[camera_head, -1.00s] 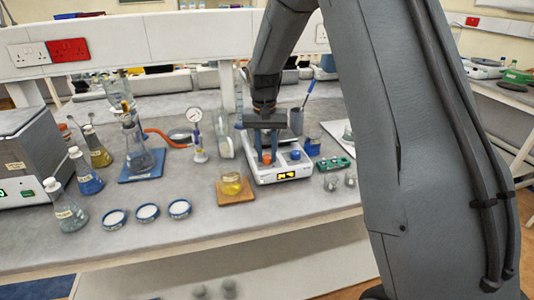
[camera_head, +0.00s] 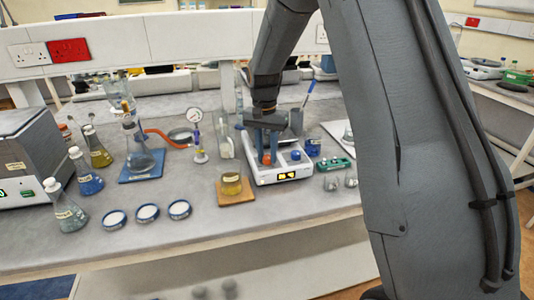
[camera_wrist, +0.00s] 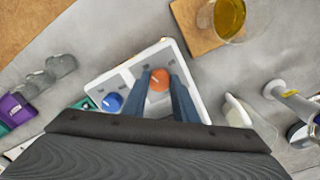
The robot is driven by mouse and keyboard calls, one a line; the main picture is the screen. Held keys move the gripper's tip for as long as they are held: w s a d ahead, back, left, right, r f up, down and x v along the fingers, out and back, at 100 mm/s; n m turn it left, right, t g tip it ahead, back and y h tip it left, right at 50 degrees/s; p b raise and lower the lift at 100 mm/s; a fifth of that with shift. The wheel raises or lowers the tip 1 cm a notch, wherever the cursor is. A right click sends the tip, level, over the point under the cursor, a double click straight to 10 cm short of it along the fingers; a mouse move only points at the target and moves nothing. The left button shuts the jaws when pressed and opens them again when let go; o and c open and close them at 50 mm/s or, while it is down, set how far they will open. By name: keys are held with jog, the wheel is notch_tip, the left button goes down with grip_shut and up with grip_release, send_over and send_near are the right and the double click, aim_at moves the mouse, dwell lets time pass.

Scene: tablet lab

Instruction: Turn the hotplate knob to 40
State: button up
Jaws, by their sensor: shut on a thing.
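The hotplate (camera_head: 284,177) is a white unit with a lit yellow display (camera_head: 288,176) on its front, too small to read. It carries an orange knob (camera_head: 267,159) and a blue knob (camera_head: 296,155). In the wrist view the orange knob (camera_wrist: 159,79) has a pale pointer mark, and the blue knob (camera_wrist: 112,102) sits to its left, untouched. My gripper (camera_head: 267,152) points down over the hotplate. Its two fingers (camera_wrist: 161,88) are shut on the orange knob, one on each side.
A beaker of yellow liquid (camera_head: 231,184) on a wooden board stands just left of the hotplate. A green rack (camera_head: 333,164) and small glassware are close on the right. Flasks and three round dishes stand farther left.

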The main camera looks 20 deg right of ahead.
aim_at(266, 157)
jog(key=o, duration=1)
jog(key=shift+o, duration=0.2)
jog(key=shift+a+r+b, duration=0.2)
jog(key=shift+r+b, duration=1)
jog(key=shift+r, duration=2.75)
jog(key=s+f+n, duration=0.3)
jog(key=s+f, duration=0.1)
jog(key=s, duration=0.9)
jog(key=s+f+n+t, duration=0.1)
jog(key=s+f+n, duration=0.3)
jog(key=s, duration=0.8)
jog(key=shift+s+d+f+t, duration=0.3)
jog(key=shift+s+f, duration=0.1)
jog(key=shift+f, duration=0.05)
